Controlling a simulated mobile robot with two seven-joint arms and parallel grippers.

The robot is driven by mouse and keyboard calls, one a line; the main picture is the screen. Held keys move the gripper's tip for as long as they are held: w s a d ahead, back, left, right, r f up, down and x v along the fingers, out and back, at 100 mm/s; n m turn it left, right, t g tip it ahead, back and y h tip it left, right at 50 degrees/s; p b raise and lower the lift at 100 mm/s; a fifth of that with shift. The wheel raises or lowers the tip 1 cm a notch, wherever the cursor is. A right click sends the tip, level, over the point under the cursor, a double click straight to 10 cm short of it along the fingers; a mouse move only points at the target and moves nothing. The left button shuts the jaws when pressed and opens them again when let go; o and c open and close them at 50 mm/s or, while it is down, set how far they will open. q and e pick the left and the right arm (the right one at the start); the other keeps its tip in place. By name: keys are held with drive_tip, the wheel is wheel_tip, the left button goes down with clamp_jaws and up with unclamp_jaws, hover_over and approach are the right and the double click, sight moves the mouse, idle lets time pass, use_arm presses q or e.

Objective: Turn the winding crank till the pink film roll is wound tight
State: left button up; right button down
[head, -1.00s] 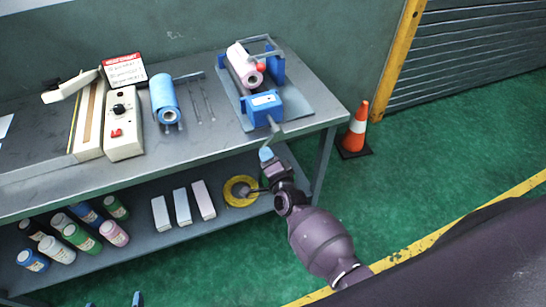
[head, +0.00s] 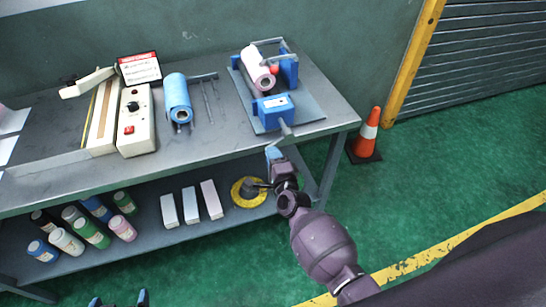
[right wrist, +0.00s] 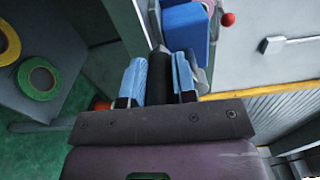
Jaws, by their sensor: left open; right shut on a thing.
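The pink film roll (head: 256,65) lies in a blue winding stand (head: 289,72) at the right end of the bench. A blue box (head: 273,108) is at the stand's front, with the grey crank (head: 286,128) reaching out over the bench edge. My right gripper (head: 272,153) is just below the crank, past the bench edge. In the right wrist view its blue fingers (right wrist: 158,80) are shut on a black crank handle (right wrist: 159,72). How tight the film is wound cannot be told. My left gripper (head: 120,300) is open at the bottom edge, mostly cut off.
A red ball knob (head: 274,70) sits by the roll. A blue roll (head: 177,98) and a cream control box (head: 135,120) stand left on the bench. The lower shelf holds bottles, cartons and a yellow tape ring (head: 238,188). A traffic cone (head: 367,135) stands right.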

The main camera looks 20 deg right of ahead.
drive_tip(key=c, duration=0.9)
unclamp_jaws()
drive_tip(key=s, duration=1)
drive_tip(key=shift+s+d, duration=0.15)
drive_tip(key=shift+s, duration=0.25)
